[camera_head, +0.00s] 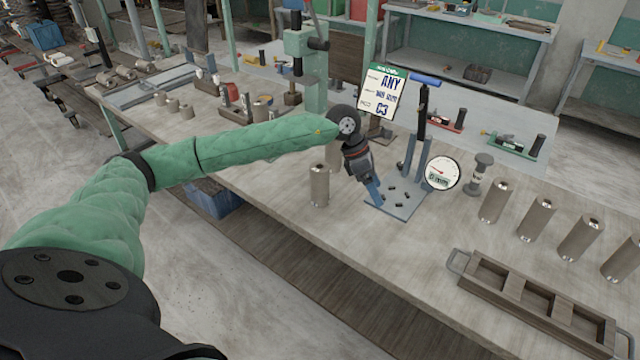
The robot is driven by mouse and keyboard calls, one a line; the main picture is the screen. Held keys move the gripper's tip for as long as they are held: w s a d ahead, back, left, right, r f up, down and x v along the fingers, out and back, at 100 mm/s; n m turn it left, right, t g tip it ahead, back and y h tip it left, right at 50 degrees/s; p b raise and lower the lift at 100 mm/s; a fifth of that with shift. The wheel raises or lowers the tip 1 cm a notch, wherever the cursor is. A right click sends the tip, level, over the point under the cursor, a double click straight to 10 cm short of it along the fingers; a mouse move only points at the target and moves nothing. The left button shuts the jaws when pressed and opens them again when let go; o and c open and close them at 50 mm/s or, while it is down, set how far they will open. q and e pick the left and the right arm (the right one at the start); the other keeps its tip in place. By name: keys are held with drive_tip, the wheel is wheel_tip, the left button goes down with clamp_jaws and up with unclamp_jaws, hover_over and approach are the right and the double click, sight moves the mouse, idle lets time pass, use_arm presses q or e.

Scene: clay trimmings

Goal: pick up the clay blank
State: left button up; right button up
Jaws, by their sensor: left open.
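Several grey-brown cylinders stand upright on the workbench; I cannot tell which one is the clay blank. One cylinder (319,188) stands near the front edge, left of my left gripper. Another cylinder (333,155) shows partly behind my arm's wrist. My left gripper (376,200) points down with blue fingers, just over the left part of a blue-grey plate (405,205) with dark holes. It is open, and I see nothing held in it; the gap between its fingers is hard to see. It is apart from the near cylinder. My right gripper is not in view.
A row of cylinders (536,220) stands at the right, behind a compartmented wooden tray (480,290). A round dial gauge (442,173), a sign (384,92) and a green press (312,70) stand around the plate. The bench (330,240) is clear in front.

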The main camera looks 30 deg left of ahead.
sight(320, 166)
use_arm(q)
drive_tip(key=a+r+y, duration=0.1)
drive_tip(key=a+y, duration=0.1)
drive_tip(key=a, duration=0.3)
drive_tip(key=w+a+r+y, duration=0.1)
drive_tip(key=a+y, duration=0.1)
drive_tip(key=a, duration=0.4)
drive_tip(key=a+r+y, duration=0.1)
drive_tip(key=a+y, duration=0.1)
drive_tip(key=a, duration=0.4)
drive_tip(key=shift+w+a+r+g, duration=0.15)
drive_tip(key=shift+r+g, duration=0.25)
drive_tip(key=shift+a, duration=0.3)
drive_tip(key=shift+f, duration=0.25)
wheel_tip(320, 166, down, 2)
drive_tip(key=shift+f+p, duration=0.1)
drive_tip(key=shift+p, duration=0.7)
wheel_tip(320, 166, down, 4)
drive_tip(key=p, duration=0.2)
drive_tip(key=shift+d+p, duration=0.15)
drive_tip(key=shift+p, duration=0.2)
drive_tip(key=shift+s+f, duration=0.2)
drive_tip(key=shift+f, duration=0.3)
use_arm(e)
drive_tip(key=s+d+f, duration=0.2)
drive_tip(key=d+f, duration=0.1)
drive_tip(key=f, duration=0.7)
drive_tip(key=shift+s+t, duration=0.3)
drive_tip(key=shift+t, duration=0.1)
